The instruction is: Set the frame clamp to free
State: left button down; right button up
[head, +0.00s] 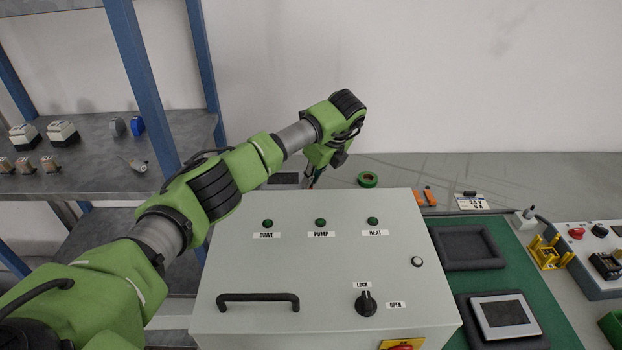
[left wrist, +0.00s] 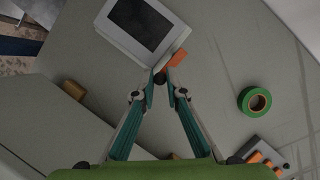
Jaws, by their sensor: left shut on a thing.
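A white unit with a dark panel (left wrist: 137,27) lies ahead of my left gripper in the left wrist view. At its near corner are a small dark knob (left wrist: 160,77) and an orange piece (left wrist: 179,58); I take the knob to be part of the frame clamp. My left gripper (left wrist: 161,86) has its fingertips together on this knob. In the head view my left gripper (head: 309,181) reaches down behind the grey cabinet (head: 250,260), which hides part of it. The clamp's setting cannot be read. My right gripper is not in view.
The cabinet stands in front with a black handle (head: 258,298) and a LOCK/OPEN knob (head: 366,303). A blue-post shelf (head: 150,90) is at left.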

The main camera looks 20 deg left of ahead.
pick_arm(q)
jog(key=c, duration=2)
grip_release()
jog(key=shift+c, duration=0.2)
jog(key=v, duration=1.2)
